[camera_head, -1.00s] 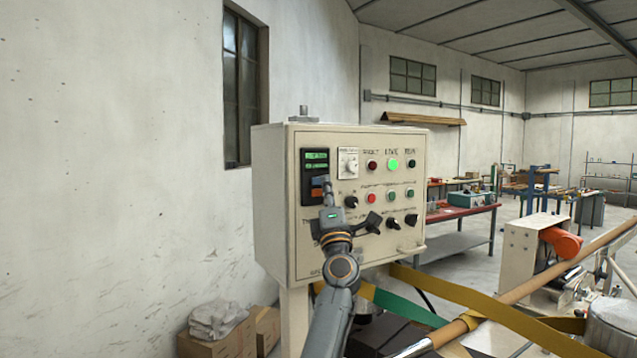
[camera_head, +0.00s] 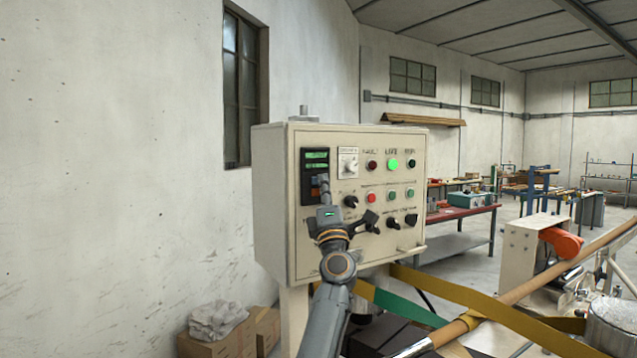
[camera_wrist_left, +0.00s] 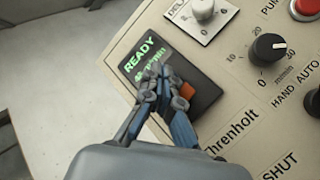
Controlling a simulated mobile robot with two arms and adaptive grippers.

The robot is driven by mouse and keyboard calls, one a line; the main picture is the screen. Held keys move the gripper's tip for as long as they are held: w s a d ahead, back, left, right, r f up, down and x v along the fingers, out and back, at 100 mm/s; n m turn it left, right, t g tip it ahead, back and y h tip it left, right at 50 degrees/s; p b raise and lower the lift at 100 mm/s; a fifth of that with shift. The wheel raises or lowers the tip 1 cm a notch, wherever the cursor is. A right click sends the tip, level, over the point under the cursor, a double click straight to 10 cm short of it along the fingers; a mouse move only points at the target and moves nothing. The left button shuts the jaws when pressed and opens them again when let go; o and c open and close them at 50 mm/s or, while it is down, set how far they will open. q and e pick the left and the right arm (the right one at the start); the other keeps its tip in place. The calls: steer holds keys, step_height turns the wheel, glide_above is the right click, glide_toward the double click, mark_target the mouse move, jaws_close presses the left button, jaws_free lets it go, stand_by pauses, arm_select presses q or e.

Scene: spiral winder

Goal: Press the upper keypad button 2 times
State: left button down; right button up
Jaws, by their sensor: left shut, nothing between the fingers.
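The keypad (camera_head: 314,160) is a dark panel on the beige control box, with a green lit display at its top. In the left wrist view the keypad display (camera_wrist_left: 139,56) reads READY, with a second line partly covered. My left gripper (camera_head: 323,182) is shut and empty, its fingertips over the lower part of the keypad. In the left wrist view the fingertips (camera_wrist_left: 160,82) lie across the keypad just below the display. An orange key (camera_wrist_left: 188,91) shows beside them. The upper button is hidden behind the fingers; I cannot tell whether they touch it. My right gripper is not in view.
The control box (camera_head: 275,200) also carries knobs, lamps and buttons right of the keypad, including a lit green lamp (camera_head: 393,164) and a black knob (camera_wrist_left: 268,47). A yellow belt (camera_head: 455,296) and a long tube (camera_head: 560,272) run at the lower right.

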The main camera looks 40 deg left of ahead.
arm_select(q)
steer(key=shift+w+a, duration=0.15)
steer(key=shift+a, duration=0.2)
steer(key=shift+d, duration=0.1)
stand_by(0.5)
steer(key=shift+s+d+p, duration=0.4)
steer(key=shift+d+p, duration=0.1)
steer(key=shift+d, duration=0.2)
steer(key=d+p, duration=0.1)
steer(key=s+d+p, duration=0.1)
steer(key=d, duration=0.1)
steer(key=d+p, duration=0.1)
steer(key=shift+s+d, duration=0.3)
steer(key=shift+s, duration=0.1)
stand_by(0.5)
